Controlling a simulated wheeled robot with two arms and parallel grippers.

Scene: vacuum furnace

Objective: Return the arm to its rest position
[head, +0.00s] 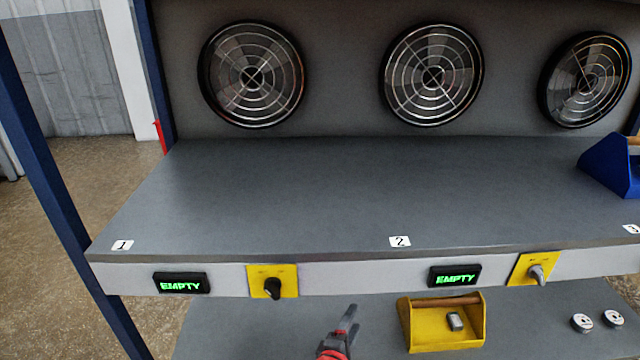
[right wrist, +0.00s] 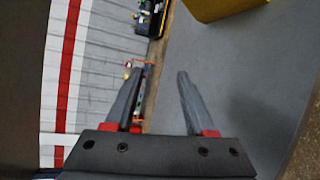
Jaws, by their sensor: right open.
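My right gripper (head: 346,320) shows at the bottom middle of the head view, in front of the shelf edge and left of the yellow tray. In the right wrist view its two grey fingers (right wrist: 155,100) stand apart with nothing between them. A yellow tray (head: 413,335) with a wooden handle sits on the lower shelf and holds a small grey metal piece (head: 455,321). The yellow corner at the top of the right wrist view (right wrist: 222,8) looks like this tray. My left gripper is in neither view.
The upper grey shelf (head: 300,195) is bare in its middle. A blue tray (head: 612,170) stands at its right end. Two EMPTY displays (head: 181,283) and yellow-plated knobs (head: 272,282) line its front edge. Two white-topped discs (head: 612,318) lie on the lower shelf. Three round fans (head: 251,74) are behind.

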